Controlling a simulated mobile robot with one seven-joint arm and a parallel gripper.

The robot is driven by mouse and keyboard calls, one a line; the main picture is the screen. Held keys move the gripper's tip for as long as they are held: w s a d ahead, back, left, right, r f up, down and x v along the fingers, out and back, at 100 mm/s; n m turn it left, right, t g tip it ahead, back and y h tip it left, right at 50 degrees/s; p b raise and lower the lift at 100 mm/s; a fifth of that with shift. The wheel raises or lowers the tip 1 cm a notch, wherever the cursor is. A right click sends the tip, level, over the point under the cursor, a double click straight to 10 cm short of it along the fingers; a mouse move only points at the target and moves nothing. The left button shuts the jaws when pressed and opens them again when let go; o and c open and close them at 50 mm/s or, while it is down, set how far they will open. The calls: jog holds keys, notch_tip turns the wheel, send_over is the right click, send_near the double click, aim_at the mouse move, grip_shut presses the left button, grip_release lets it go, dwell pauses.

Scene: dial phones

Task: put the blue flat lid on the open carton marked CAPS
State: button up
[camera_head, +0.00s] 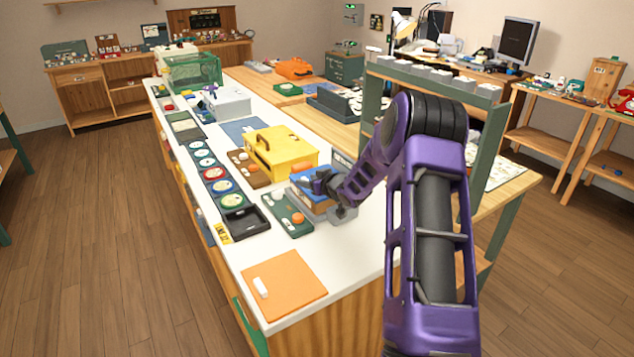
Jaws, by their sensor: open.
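A blue flat piece (301,186), which looks like the lid, lies under my gripper on the white counter (352,236). It sits over a brown-orange box-like body, partly hidden by my gripper. I cannot tell whether this body is the carton, and no CAPS marking is readable. My gripper (318,183) is open, low over the blue piece, its dark fingers pointing left. I cannot tell whether the fingers touch it.
A yellow case (281,152) stands just behind. An orange flat panel (284,285) lies nearer. A green frame (490,150) rises at right. The counter between panel and board is clear.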

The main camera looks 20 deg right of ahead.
jog(key=v, duration=1.2)
jog(key=shift+r, duration=0.35)
jog(key=shift+w, duration=0.1)
